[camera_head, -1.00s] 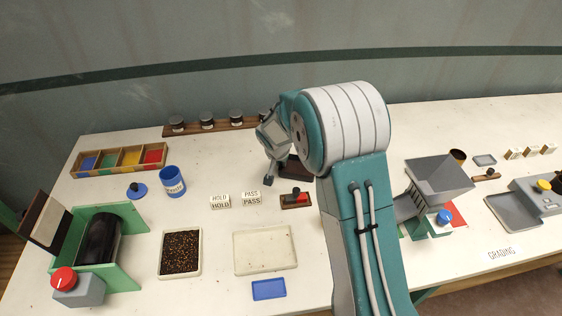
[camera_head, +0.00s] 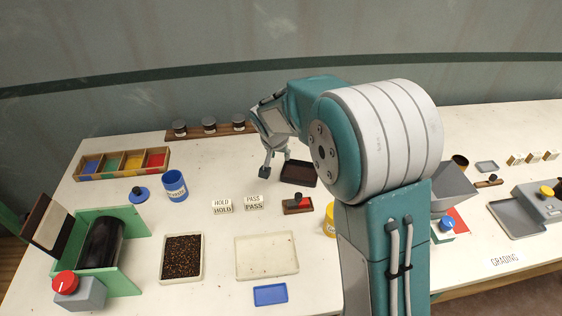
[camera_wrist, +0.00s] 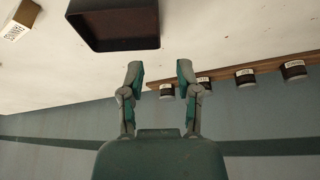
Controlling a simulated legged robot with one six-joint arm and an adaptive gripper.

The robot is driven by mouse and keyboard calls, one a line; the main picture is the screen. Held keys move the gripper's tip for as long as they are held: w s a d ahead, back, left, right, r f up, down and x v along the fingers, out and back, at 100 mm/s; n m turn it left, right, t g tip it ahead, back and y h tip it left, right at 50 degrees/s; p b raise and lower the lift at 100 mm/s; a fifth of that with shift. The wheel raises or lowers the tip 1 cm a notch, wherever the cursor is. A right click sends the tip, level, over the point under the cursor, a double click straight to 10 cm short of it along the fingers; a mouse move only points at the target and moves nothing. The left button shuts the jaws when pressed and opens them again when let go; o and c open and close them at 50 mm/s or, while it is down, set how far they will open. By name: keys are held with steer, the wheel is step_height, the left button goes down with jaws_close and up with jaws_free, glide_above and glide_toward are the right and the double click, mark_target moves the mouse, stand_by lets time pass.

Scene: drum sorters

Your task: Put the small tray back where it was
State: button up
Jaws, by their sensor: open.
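A small dark brown tray (camera_head: 299,173) lies on the white table right of my gripper, towards the back. It also shows at the top of the wrist view (camera_wrist: 115,44), with its rim visible. My gripper (camera_head: 276,165) is open and empty, left of the tray and apart from it. In the wrist view both fingers of my gripper (camera_wrist: 160,75) stand apart with nothing between them.
A rack with dark-lidded jars (camera_head: 209,123) stands behind my gripper. HOLD and PASS blocks (camera_head: 253,202), a small red-topped stand (camera_head: 298,205), a cream tray (camera_head: 267,256) and a blue tray (camera_head: 270,294) lie nearer. Bare table shows left of my gripper.

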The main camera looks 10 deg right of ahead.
steer(key=s+d+r+n, duration=0.1)
steer(key=s+d+r, duration=0.1)
steer(key=s+r, duration=0.45)
steer(key=s+d+r+n, duration=0.1)
steer(key=s+d+r, duration=0.2)
steer(key=s+r, duration=0.4)
steer(key=s+d+n+t+y, duration=0.1)
steer(key=s+n, duration=0.1)
steer(key=s, duration=1.6)
steer(key=shift+s+d+r+n+y, duration=0.2)
steer(key=shift+n+y, duration=0.1)
steer(key=shift+y, duration=0.1)
